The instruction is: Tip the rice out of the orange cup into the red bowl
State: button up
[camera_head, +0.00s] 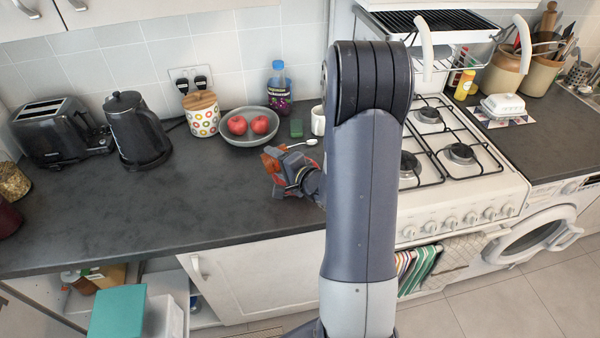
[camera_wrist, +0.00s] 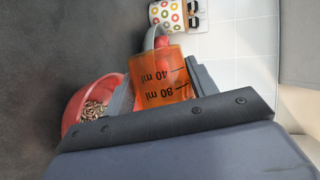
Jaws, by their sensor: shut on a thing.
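The orange cup (camera_wrist: 158,92), see-through with black ml marks, is between the fingers of my gripper (camera_wrist: 162,82), which is shut on it. The cup is tipped well over; its orange side also shows in the head view (camera_head: 271,160). The red bowl (camera_wrist: 76,97) stands on the counter beside and below the cup. Brown rice grains (camera_wrist: 95,109) lie in the bowl. My gripper hides part of the bowl in both views. I cannot make out any rice inside the cup.
Behind my gripper stands a grey bowl (camera_head: 233,140) with red apples (camera_head: 259,124). A white spoon (camera_head: 303,143), a green sponge (camera_head: 296,128) and a white mug (camera_head: 318,121) are close by. The gas hob (camera_head: 450,150) is to the right.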

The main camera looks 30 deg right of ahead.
aim_at(269, 170)
jog(key=shift+a+f+n+h+b, duration=0.15)
jog(key=shift+a+f+n+b, duration=0.1)
jog(key=shift+a, duration=0.2)
jog(key=shift+a+f+n+h+b, duration=0.15)
jog(key=shift+a+n+b, duration=0.1)
jog(key=shift+a, duration=0.2)
jog(key=shift+w+a+r+n, duration=0.15)
jog(key=shift+a+r+n, duration=0.1)
jog(key=shift+n, duration=0.05)
jog(key=shift+r+n+g+h, duration=0.2)
jog(key=shift+n+g+h, duration=0.1)
jog(key=shift+a+f+n+h+b, duration=0.15)
jog(key=shift+f+n+h+b, duration=0.45)
jog(key=shift+b, duration=0.4)
jog(key=shift+r+n+g+h, duration=0.3)
jog(key=shift+r+n+h, duration=0.1)
jog(key=shift+r+n, duration=0.2)
jog(key=f+n+b, duration=0.1)
jog(key=b, duration=0.3)
jog(key=shift+a+h, duration=0.15)
jog(key=shift+h, duration=0.25)
jog(key=b, duration=0.1)
jog(key=n+b, duration=0.1)
jog(key=b, duration=0.1)
jog(key=shift+a+f+h+b, duration=0.15)
jog(key=shift+a+h+b, duration=0.15)
jog(key=shift+a, duration=0.05)
jog(key=b, duration=0.4)
jog(key=shift+a+n+h, duration=0.3)
jog(key=shift+n+h, duration=0.1)
